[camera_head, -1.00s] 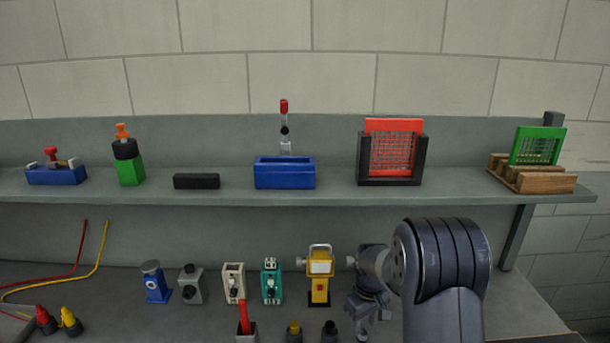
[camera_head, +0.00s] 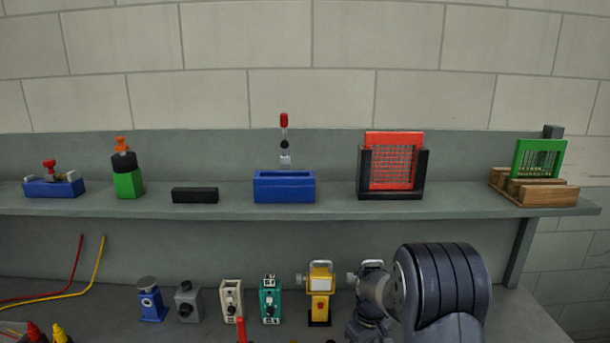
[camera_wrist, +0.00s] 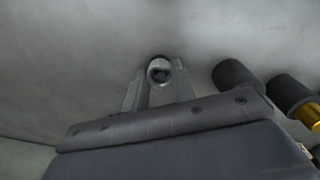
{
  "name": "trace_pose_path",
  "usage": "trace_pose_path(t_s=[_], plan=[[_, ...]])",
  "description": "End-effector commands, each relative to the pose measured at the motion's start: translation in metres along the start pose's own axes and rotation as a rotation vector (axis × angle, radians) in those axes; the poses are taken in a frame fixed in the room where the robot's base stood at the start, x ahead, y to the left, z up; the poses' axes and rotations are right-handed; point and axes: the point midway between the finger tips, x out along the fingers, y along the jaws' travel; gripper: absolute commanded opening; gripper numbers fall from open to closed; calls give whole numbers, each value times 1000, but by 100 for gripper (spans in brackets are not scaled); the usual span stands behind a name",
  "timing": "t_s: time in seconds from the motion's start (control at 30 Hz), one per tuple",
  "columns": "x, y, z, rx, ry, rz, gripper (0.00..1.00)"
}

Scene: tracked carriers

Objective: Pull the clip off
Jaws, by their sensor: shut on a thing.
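In the wrist view my gripper (camera_wrist: 159,88) points at a pale grey surface. Its two fingers are shut on a small grey round piece (camera_wrist: 158,69) with a dark opening in its end. I cannot tell for sure whether this piece is the clip, and its lower part is hidden by the fingers and the wrist. In the head view my gripper is low at the right, half hidden behind my own arm, and what it holds does not show clearly there.
Two black cylinders (camera_wrist: 237,74) (camera_wrist: 289,91) stand close to the right of the fingers. In the head view a yellow device (camera_head: 320,283) and a teal one (camera_head: 269,299) stand left of my arm. A shelf (camera_head: 340,212) runs above, holding a blue box (camera_head: 284,187).

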Motion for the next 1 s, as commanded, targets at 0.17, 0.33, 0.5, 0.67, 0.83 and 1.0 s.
trace_pose_path(t_s=[0.17,0.33,0.5,0.67,0.83,1.0], plan=[[-1,0,0,0,0,0,0],[-5,0,0,0,1,0,0],[-11,0,0,0,0,0,0],[-17,0,0,0,0,0,0],[-23,0,0,0,1,0,0],[-29,0,0,0,1,0,0]])
